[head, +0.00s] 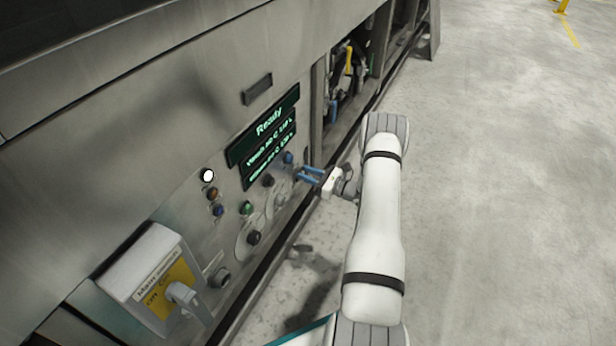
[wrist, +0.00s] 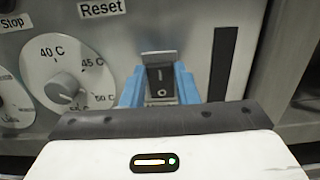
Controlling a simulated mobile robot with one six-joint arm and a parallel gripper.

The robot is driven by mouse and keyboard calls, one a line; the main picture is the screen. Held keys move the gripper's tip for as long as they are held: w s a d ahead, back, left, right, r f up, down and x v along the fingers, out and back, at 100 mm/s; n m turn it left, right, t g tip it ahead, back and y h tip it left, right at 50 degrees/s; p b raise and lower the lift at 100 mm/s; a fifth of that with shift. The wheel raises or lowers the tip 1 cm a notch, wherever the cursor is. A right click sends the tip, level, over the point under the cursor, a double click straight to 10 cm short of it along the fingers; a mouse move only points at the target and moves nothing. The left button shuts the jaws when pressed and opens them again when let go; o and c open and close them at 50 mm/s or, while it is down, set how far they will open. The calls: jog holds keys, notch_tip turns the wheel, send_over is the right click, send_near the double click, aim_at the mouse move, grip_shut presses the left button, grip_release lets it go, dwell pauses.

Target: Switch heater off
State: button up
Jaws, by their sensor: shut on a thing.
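A black rocker switch (wrist: 160,78) marked I above and O below sits on the steel panel in the wrist view. A grey plate shows just above it. No heater label is readable on it. My gripper (wrist: 160,88) has its blue fingers at the left and right sides of the switch and is shut on it. In the head view, my gripper (head: 304,173) reaches the panel from the right, just right of the lower end of the display. The switch is too small to make out there.
A temperature dial (wrist: 68,86) with 40 to 50 C marks is left of the switch. A green-text display (head: 265,138) reads Ready. Several knobs and buttons and a grey main-switch box (head: 150,275) are further left. Open floor (head: 500,200) lies right.

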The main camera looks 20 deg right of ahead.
jog(key=o, duration=1)
jog(key=p+v, duration=0.2)
jog(key=v, duration=0.5)
jog(key=shift+s+d, duration=0.25)
jog(key=shift+s, duration=0.1)
